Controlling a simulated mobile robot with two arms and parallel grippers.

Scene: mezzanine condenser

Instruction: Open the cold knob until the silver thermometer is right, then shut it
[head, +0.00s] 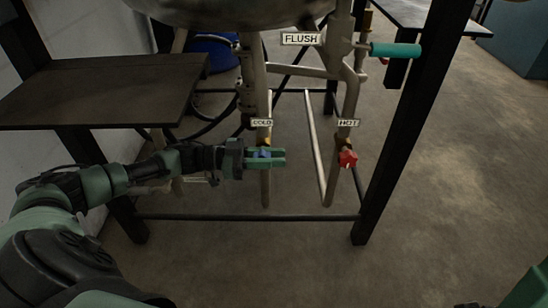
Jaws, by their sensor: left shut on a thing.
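The cold knob (264,154) is blue and sits on a vertical pipe below the COLD label (261,122). My left gripper (275,158) reaches in from the left and is shut on it, its green fingers covering much of the knob. How far the knob is turned cannot be told. I see no silver thermometer in this view. Only a green part of my right arm (530,290) shows at the bottom right corner; its gripper is not visible.
A red knob (347,159) is on the right pipe below the HOT label (348,122). A teal handle (396,50) sticks out right of the FLUSH label (300,39). Black frame legs (412,120) stand around the pipes. A dark shelf (100,90) is at left. The floor at right is clear.

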